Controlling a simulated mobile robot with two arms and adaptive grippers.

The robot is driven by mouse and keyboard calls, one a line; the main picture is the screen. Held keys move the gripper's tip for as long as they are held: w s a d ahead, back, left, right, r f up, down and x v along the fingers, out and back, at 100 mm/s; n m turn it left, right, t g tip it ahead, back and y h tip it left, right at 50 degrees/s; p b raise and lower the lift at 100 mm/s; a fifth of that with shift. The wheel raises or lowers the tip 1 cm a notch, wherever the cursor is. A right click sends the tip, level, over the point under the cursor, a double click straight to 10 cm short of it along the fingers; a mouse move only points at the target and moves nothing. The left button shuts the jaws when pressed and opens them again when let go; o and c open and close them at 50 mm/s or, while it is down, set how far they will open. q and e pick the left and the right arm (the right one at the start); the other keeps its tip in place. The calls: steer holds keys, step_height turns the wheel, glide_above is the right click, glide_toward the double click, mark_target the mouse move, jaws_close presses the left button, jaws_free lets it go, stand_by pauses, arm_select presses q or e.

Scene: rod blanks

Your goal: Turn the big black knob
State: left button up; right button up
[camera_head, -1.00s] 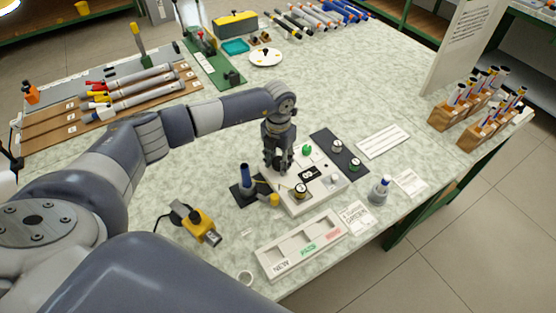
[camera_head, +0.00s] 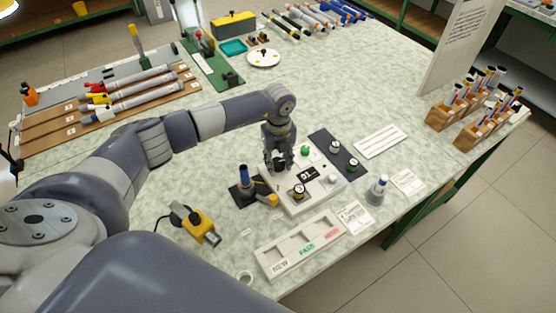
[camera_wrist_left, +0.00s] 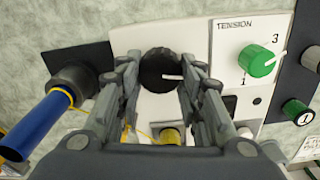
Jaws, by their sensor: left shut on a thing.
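The big black knob (camera_wrist_left: 158,68) sits on a white panel (camera_wrist_left: 190,36) in the left wrist view. Its white pointer line points right. My left gripper (camera_wrist_left: 163,76) has one finger on each side of the knob and is shut on it. In the head view the left gripper (camera_head: 278,161) reaches down onto the white control box (camera_head: 309,205), and it hides the knob there. A small dark display (camera_head: 308,173) with light digits is beside it on the box. My right gripper is not in view.
A green knob (camera_wrist_left: 257,61) marked TENSION is right of the black knob. A blue-handled tool (camera_wrist_left: 38,122) stands in a black holder close on the left. A yellow device (camera_head: 200,225) and a white tray (camera_head: 300,246) are in front. Rods on racks (camera_head: 110,100) lie at the back left.

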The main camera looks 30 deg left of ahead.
arm_select(q)
steer(key=n+p, duration=0.1)
steer(key=n, duration=0.2)
steer(key=shift+n, duration=0.4)
steer(key=n+p, duration=0.1)
steer(key=n, duration=0.2)
steer(key=shift+w+r+n, duration=0.1)
steer(key=shift+w+n, duration=0.05)
steer(key=shift+n, duration=0.15)
steer(key=n+p, duration=0.2)
steer(key=n, duration=0.2)
steer(key=shift+w+n, duration=0.1)
steer(key=shift+n, duration=0.3)
steer(key=shift+n+p, duration=0.4)
steer(key=shift+n, duration=0.5)
steer(key=shift+w, duration=0.1)
steer(key=o, duration=1.1)
steer(key=shift+c, duration=0.2)
